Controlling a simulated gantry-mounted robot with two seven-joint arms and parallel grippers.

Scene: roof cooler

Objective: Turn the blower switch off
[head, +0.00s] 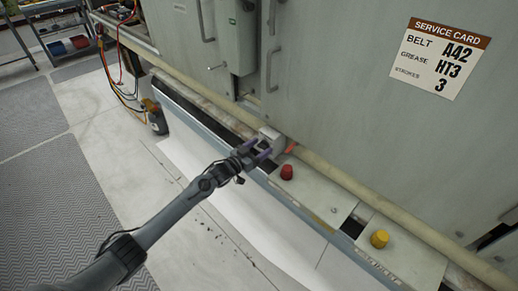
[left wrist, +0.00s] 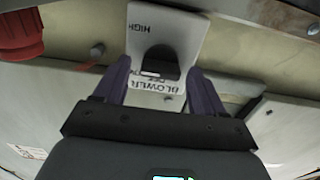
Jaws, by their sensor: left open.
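The blower switch is a pale plate (left wrist: 185,30) with a dark knob (left wrist: 160,60) in the left wrist view. I read HIGH and BLOWER on the plate; a shorter word, seemingly OFF, is partly covered by the knob. A white mark shows on the knob's near edge. In the head view the switch is a small pale box (head: 271,139) at the foot of the cabinet. My left gripper (head: 258,153) is open in front of it. In the left wrist view its purple fingers (left wrist: 157,90) stand either side of the knob, apart from it. My right gripper is not in view.
A red button (head: 287,172) and a yellow button (head: 380,238) sit on the ledge to the right. A pale pipe (head: 345,180) runs along the cabinet's foot. A service card (head: 440,58) is on the cabinet (head: 350,90).

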